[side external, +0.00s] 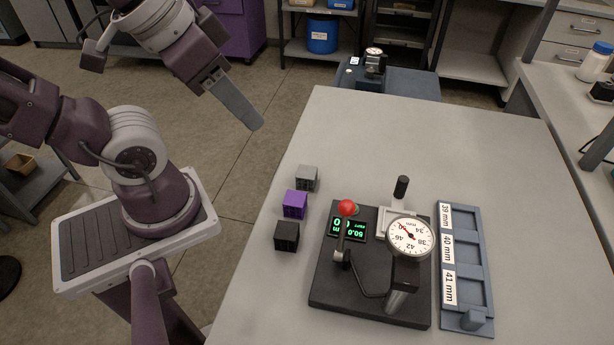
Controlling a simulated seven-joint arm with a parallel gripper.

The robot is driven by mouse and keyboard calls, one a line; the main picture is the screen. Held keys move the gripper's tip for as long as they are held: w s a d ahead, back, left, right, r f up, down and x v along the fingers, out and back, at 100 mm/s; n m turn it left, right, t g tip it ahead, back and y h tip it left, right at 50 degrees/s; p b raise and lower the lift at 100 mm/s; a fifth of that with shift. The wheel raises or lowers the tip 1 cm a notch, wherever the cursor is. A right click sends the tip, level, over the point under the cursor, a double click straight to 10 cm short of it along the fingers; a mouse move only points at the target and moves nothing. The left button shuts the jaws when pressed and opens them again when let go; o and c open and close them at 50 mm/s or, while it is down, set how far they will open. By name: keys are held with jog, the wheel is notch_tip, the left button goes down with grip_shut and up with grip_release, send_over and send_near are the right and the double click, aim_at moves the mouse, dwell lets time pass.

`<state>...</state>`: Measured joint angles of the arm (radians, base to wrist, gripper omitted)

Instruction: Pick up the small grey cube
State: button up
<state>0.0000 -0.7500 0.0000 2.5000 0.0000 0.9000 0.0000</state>
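The small grey cube (307,178) sits on the table near its left edge. It is the farthest of three cubes in a short row. A purple cube (295,204) is just in front of it, and a black cube (287,236) is nearest. My gripper (257,124) is raised in the air, up and to the left of the grey cube and clear of it. Its fingers overlap from this side, so I cannot see whether there is a gap between them. No held object shows.
A dark gauge stand (325,285) with a dial (409,237), a red-knobbed lever (347,208) and a green display is right of the cubes. A blue-grey rack (474,322) labelled 39, 40 and 41 mm lies farther right. The far table top (400,125) is clear.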

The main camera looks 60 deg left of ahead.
jog(key=o, duration=0.6)
jog(key=shift+c, duration=0.2)
jog(key=n+g, duration=0.5)
jog(key=n, duration=0.4)
send_over(306, 174)
jog(key=f, duration=1.7)
jog(key=shift+w, duration=0.25)
jog(key=shift+g, duration=0.3)
jog(key=f, duration=0.7)
jog(key=shift+s+f, duration=0.2)
jog(key=shift+f, duration=0.1)
